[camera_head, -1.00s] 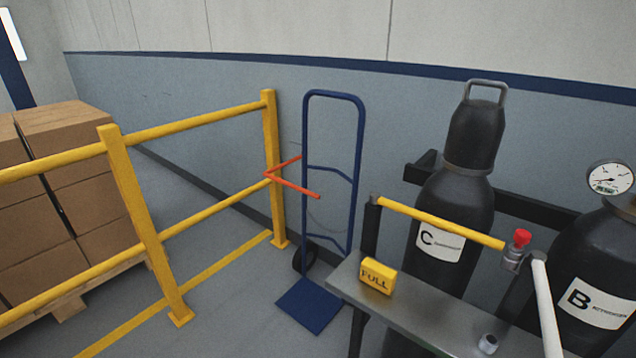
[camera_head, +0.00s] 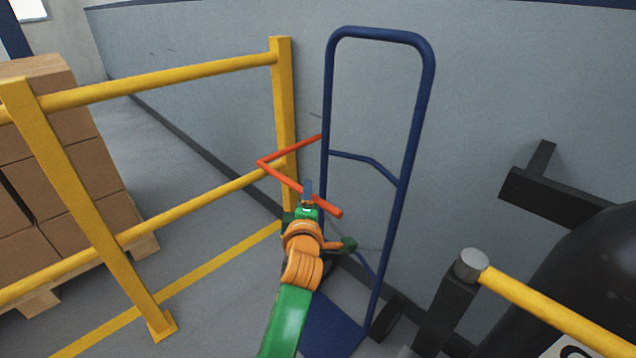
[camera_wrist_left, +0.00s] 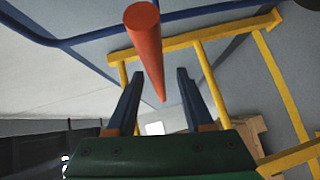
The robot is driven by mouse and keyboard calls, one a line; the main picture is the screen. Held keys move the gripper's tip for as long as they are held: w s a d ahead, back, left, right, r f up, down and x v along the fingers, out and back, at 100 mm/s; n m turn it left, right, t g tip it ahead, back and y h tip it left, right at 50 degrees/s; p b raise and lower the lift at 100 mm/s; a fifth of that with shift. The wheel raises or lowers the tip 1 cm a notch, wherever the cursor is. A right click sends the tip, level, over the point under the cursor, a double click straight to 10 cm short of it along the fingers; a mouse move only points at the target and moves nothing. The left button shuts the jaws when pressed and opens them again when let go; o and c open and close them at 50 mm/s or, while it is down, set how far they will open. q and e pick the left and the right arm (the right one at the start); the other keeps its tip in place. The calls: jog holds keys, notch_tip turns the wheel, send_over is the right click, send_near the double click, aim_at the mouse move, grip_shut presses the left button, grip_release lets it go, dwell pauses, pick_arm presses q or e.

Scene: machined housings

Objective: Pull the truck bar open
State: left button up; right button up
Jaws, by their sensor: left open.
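The blue hand truck (camera_head: 329,90) stands upright against the grey wall. Its red-orange bar (camera_head: 275,172) is bent and juts out from the left upright, with its free end towards me. My left gripper (camera_head: 308,192) is at the bar near that free end. In the left wrist view the red bar (camera_wrist_left: 146,50) comes down from the top centre, towards the gap between the two open fingers of my left gripper (camera_wrist_left: 157,92). No grip on the bar shows. My right gripper is not in view.
A yellow guard rail (camera_head: 180,80) stands left of the truck, with cardboard boxes (camera_head: 60,130) behind it. At the lower right are a yellow bar (camera_head: 550,310) on a dark post and a black gas cylinder (camera_head: 590,250). Floor shows between rail and truck.

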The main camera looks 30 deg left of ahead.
pick_arm(q)
jog(key=x, duration=0.5)
jog(key=shift+s+r+b, duration=0.1)
jog(key=shift+r+b, duration=0.1)
jog(key=shift+b, duration=0.1)
grip_shut()
dwell(1.1)
